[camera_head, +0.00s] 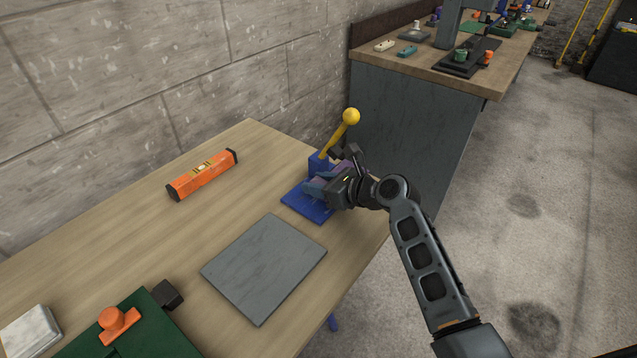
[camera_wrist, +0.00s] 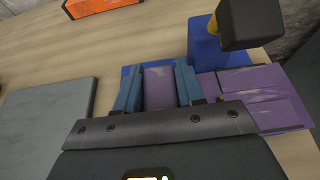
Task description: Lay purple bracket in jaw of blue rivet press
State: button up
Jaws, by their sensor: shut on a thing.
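The blue rivet press (camera_head: 306,203) stands near the workbench's right edge, with a blue post and a lever ending in a yellow knob (camera_head: 351,116). My gripper (camera_head: 318,186) is over its base plate, beside the post. In the wrist view my gripper (camera_wrist: 158,75) is shut on the purple bracket (camera_wrist: 159,90). One part of the bracket is between the fingers and a wider part extends to the right, by the blue post (camera_wrist: 208,48). The fingers and wrist hide much of the bracket in the head view. I cannot tell whether the bracket touches the press.
A grey plate (camera_head: 265,268) lies in front of the press. An orange spirit level (camera_head: 203,175) lies to the left by the block wall. A green board (camera_head: 140,325) with an orange part is at the near left. Another bench (camera_head: 420,105) stands behind.

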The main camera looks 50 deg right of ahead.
jog(key=shift+f, duration=0.5)
jog(key=o, duration=1.2)
jog(key=shift+o, duration=0.2)
jog(key=shift+v, duration=3.9)
